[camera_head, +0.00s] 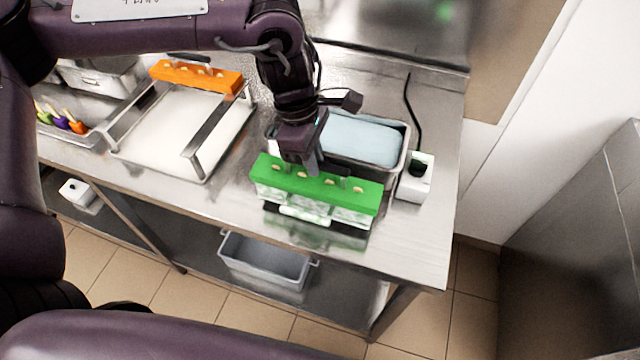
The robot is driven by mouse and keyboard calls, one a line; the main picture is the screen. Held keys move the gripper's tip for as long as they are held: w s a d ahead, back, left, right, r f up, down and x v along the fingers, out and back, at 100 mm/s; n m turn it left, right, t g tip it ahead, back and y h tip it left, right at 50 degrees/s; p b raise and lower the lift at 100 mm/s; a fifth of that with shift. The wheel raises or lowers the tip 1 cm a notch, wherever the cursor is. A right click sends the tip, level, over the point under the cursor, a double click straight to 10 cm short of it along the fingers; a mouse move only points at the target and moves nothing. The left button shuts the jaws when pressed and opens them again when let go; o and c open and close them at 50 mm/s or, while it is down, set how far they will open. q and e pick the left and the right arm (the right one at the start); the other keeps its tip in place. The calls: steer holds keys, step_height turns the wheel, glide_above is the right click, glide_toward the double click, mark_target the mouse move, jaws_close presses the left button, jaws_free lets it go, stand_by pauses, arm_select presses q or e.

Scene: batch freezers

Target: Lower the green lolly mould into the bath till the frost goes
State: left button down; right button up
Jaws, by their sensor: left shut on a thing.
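The green lolly mould (318,189) has a green top bar with several pale stick ends and frosty white pockets below it. My left gripper (318,165) is shut on the mould's top and holds it in front of the bath. The bath (403,160) is a metal pan of pale blue water, just behind the mould. The mould is over the front part of the steel table, outside the bath. The gripper and mould hide the bath's front left part. My right gripper is not in view.
A white block device (414,180) with a black cable stands right of the bath. An orange mould (196,76) rests at the back of a white tray with metal handles (206,138). Coloured lollies (62,122) lie far left. A grey bin (265,262) sits below the table.

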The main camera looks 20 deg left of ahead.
arm_select(q)
step_height(320, 180, up, 11)
steer(key=p, duration=0.7)
stand_by(0.3)
steer(key=shift+w, duration=0.1)
steer(key=w+p, duration=0.5)
steer(key=w, duration=1.1)
steer(key=shift+w+d+f, duration=0.2)
steer(key=shift+w+d, duration=0.05)
steer(key=shift+d, duration=0.1)
stand_by(0.5)
steer(key=shift+f, duration=0.25)
stand_by(0.6)
steer(key=shift+f, duration=0.15)
stand_by(0.5)
